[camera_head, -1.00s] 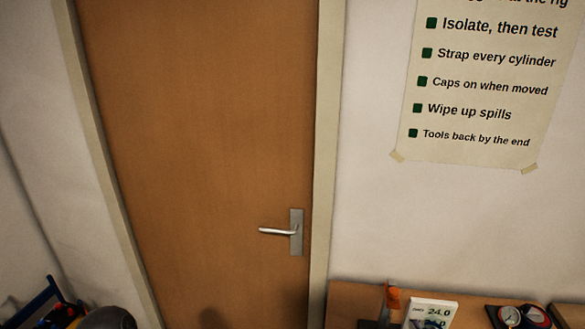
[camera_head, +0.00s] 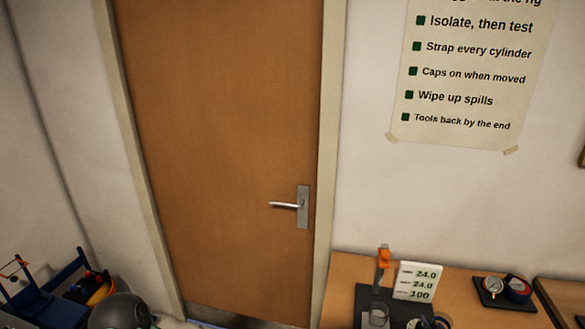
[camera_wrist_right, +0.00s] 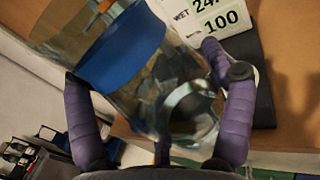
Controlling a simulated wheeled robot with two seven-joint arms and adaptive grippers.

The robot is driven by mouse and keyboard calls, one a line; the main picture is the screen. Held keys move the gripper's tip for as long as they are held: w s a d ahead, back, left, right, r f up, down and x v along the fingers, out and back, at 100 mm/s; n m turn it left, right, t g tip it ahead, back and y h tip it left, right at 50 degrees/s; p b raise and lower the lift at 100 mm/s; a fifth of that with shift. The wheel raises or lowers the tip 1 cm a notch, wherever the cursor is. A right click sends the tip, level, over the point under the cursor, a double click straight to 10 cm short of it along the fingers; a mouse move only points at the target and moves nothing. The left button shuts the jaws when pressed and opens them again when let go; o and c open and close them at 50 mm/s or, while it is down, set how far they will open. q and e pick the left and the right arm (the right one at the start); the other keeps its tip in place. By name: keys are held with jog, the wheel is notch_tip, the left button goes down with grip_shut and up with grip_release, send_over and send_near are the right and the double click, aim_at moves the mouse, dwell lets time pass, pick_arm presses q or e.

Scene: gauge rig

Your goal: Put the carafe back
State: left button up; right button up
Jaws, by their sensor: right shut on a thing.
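The carafe (camera_wrist_right: 122,48) is clear glass with a wide blue band and fills the middle of the right wrist view, tilted in the picture. My right gripper (camera_wrist_right: 160,85) has its purple fingers on both sides of the glass and is shut on it. A dark mat lies beyond the carafe, and a white display card (camera_wrist_right: 222,18) stands close behind it. In the head view a clear glass vessel (camera_head: 378,318) shows on the dark mat (camera_head: 366,298), cut by the lower edge. My left gripper is out of view.
The wooden bench (camera_head: 455,290) runs along the wall at the lower right. A card (camera_head: 417,282), an orange-topped stand (camera_head: 384,258) and a tray with gauges (camera_head: 492,285) are on it. A dark grey rounded thing (camera_head: 118,310) and a blue frame (camera_head: 38,295) stand at lower left.

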jog(key=shift+w+a+r, duration=0.15)
jog(key=shift+w+a, duration=0.1)
jog(key=shift+a, duration=0.15)
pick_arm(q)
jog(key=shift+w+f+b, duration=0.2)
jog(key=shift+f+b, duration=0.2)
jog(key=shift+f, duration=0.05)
pick_arm(e)
jog(key=a+r+n+y, duration=0.1)
jog(key=a+r+y, duration=0.1)
jog(key=a, duration=0.7)
jog(key=w+a+r+n+y, duration=0.1)
jog(key=a+r, duration=0.4)
jog(key=a, duration=0.4)
jog(key=shift+w+a+g+y, duration=0.2)
jog(key=shift+g+y, duration=0.2)
